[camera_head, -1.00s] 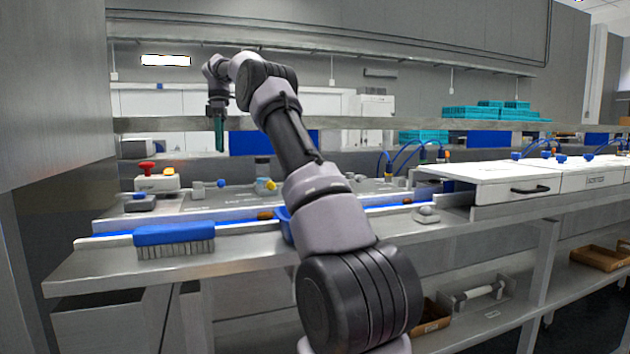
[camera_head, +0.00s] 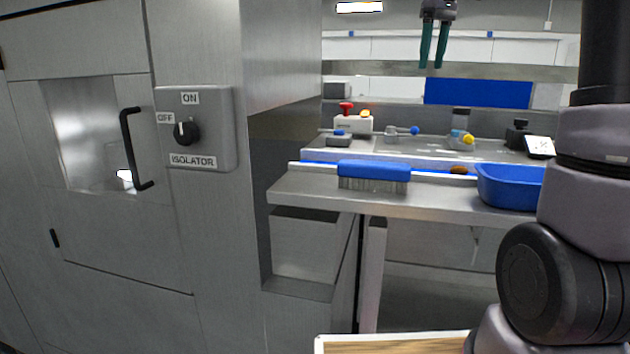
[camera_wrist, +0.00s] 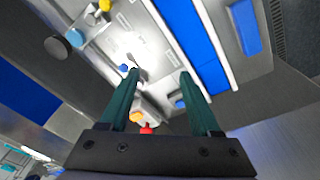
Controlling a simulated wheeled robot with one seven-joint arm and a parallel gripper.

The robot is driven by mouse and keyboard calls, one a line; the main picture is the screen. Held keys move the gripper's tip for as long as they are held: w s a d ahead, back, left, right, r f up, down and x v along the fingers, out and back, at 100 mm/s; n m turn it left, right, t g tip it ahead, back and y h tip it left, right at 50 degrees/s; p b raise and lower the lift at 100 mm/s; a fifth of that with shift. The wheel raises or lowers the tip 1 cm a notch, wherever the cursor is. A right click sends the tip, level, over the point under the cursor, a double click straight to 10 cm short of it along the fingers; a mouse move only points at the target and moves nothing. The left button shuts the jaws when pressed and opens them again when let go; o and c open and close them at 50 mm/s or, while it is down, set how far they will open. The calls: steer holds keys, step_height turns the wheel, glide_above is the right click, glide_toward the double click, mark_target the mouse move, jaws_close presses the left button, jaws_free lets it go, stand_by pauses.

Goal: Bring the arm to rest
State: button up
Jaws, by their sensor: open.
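My gripper (camera_head: 433,50) shows at the top of the head view, with its two green fingers pointing down and apart. It hangs in the air above the back of the bench, clear of everything. In the wrist view my gripper (camera_wrist: 158,85) is open, with nothing between the fingers. My arm fills the right edge of the head view; the links joining it to the gripper are partly out of frame.
A steel cabinet (camera_head: 200,230) with an isolator switch (camera_head: 187,131) stands at left. On the bench (camera_head: 310,190) are a blue brush (camera_head: 374,171), a blue tray (camera_head: 510,196), a brown date (camera_head: 459,170) and a red-button box (camera_head: 352,124). Air around the gripper is free.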

steer(key=s+a+f+m+t, duration=0.1)
steer(key=s+f+m+t, duration=0.2)
steer(key=s, duration=0.8)
steer(key=s+a+f+m+t+y, duration=0.1)
steer(key=s+a+f+m+t, duration=0.1)
steer(key=s+f+m, duration=0.6)
steer(key=s, duration=0.4)
steer(key=shift+s+t+y, duration=0.25)
steer(key=shift+t+y, duration=0.05)
steer(key=shift+t, duration=0.1)
